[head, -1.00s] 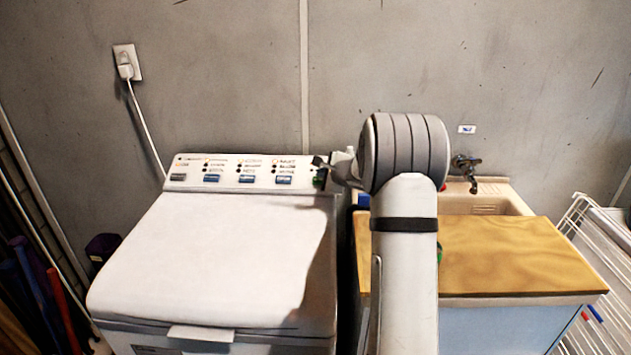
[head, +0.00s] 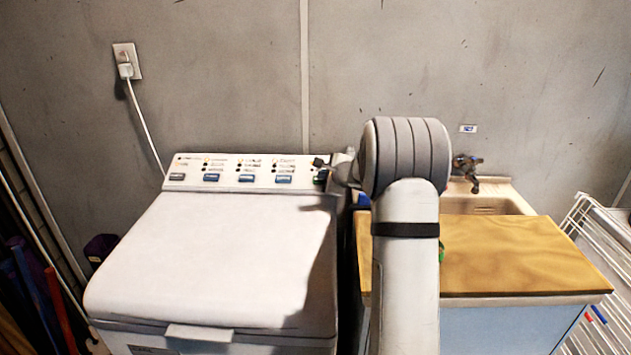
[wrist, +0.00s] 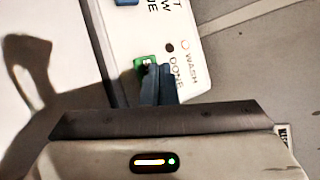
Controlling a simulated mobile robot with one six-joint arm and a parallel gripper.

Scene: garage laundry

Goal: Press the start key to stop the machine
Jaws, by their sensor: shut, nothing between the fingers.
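The white washing machine (head: 215,250) stands at the left with its lid down. Its control panel (head: 225,165) runs along the back edge, with one grey key and several blue keys. The green start key (wrist: 139,66) is at the panel's right end, beside the printed words WASH and DONE. My gripper (wrist: 158,72) is shut and empty. Its fingertips are at the green key and cover part of it; I cannot tell whether they touch it. In the head view my gripper (head: 322,163) is partly hidden by my arm.
A wooden counter (head: 520,260) and a sink with a tap (head: 467,170) are right of the machine. A white drying rack (head: 595,250) stands at the far right. A plugged-in cord (head: 145,125) hangs on the wall at left.

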